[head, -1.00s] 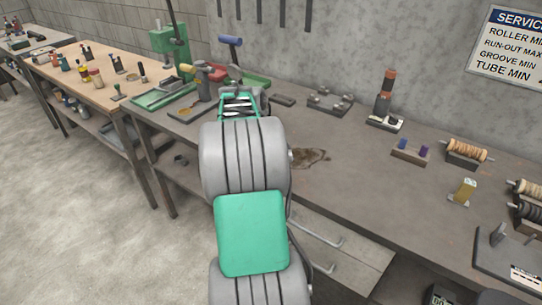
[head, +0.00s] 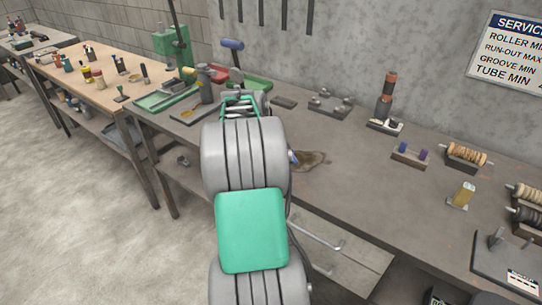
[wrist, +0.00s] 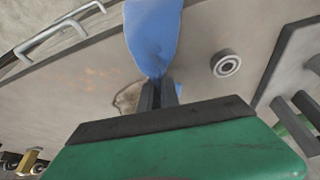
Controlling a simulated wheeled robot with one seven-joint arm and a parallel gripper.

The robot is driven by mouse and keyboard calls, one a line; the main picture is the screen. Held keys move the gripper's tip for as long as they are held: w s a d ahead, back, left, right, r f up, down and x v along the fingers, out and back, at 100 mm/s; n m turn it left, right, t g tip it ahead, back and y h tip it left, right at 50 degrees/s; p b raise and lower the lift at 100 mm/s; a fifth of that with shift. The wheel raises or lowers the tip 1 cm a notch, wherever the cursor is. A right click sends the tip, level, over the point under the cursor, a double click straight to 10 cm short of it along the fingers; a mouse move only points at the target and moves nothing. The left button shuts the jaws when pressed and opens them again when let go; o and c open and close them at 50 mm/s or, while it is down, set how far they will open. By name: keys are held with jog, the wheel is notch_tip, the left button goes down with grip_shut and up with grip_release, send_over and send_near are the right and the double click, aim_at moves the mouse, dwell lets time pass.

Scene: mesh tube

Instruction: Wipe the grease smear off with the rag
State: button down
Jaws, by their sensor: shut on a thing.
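The grease smear (head: 314,161) is a brown, irregular patch on the grey workbench (head: 360,185), just right of my arm in the head view. It also shows in the wrist view (wrist: 127,98), partly hidden behind my fingers and just left of them. My gripper (wrist: 160,88) is shut on the blue rag (wrist: 153,35), which spreads out beyond the fingertips. In the head view my arm hides the gripper, and only a small blue bit of rag (head: 293,156) shows beside the smear. I cannot tell whether the rag touches the bench.
A metal ring (wrist: 227,65) lies on the bench near the rag. Drawer handles (head: 323,239) stick out from the bench front. A block with blue and purple pegs (head: 411,155) stands right of the smear, with clear bench between. Tools and green trays crowd the left.

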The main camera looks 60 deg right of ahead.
jog(key=shift+r+p, duration=0.25)
jog(key=shift+p, duration=0.4)
